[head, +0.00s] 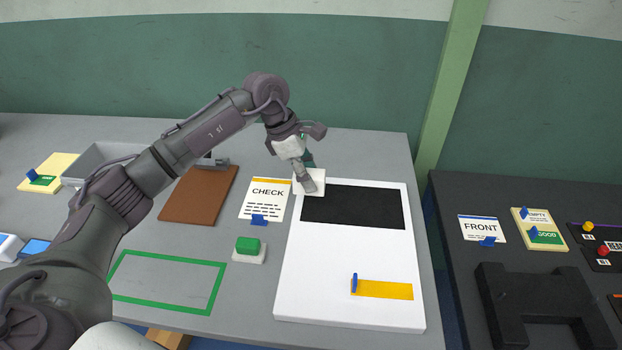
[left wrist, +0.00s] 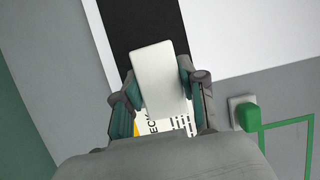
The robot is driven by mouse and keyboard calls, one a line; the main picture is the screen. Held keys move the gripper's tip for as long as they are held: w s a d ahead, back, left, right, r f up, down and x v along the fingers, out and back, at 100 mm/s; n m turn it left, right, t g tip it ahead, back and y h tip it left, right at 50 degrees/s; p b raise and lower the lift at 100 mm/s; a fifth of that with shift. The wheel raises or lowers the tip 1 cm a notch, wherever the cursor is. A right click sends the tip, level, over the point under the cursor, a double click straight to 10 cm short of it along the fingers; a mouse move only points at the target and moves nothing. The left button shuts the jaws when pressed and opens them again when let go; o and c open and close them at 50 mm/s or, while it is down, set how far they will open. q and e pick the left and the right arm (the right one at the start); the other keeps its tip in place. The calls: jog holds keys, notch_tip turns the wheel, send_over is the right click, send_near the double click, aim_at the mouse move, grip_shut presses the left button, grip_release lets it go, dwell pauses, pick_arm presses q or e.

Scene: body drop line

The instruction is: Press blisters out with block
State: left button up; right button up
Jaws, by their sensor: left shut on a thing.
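My left gripper (head: 306,183) is shut on a white block (head: 318,177). The block also shows between both fingers in the left wrist view (left wrist: 160,75). It is at the far left corner of a white board (head: 340,255), beside the left end of a black panel (head: 352,207) on that board. I cannot tell whether the block touches the board. No separate blisters can be made out on the black panel. A yellow strip (head: 388,290) with a blue tab (head: 354,283) lies on the board's near part. My right gripper is not in view.
A CHECK card (head: 266,192) and a green button (head: 247,245) lie left of the board. Farther left are a brown mat (head: 199,196), a grey tray (head: 100,153) and a green outlined area (head: 170,260). A dark table (head: 455,240) stands right, past a gap.

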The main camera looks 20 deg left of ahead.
pick_arm(q)
notch_tip(320, 180, up, 2)
jog(key=shift+a+p, duration=0.1)
jog(key=shift+p, duration=0.3)
jog(key=shift+r, duration=0.4)
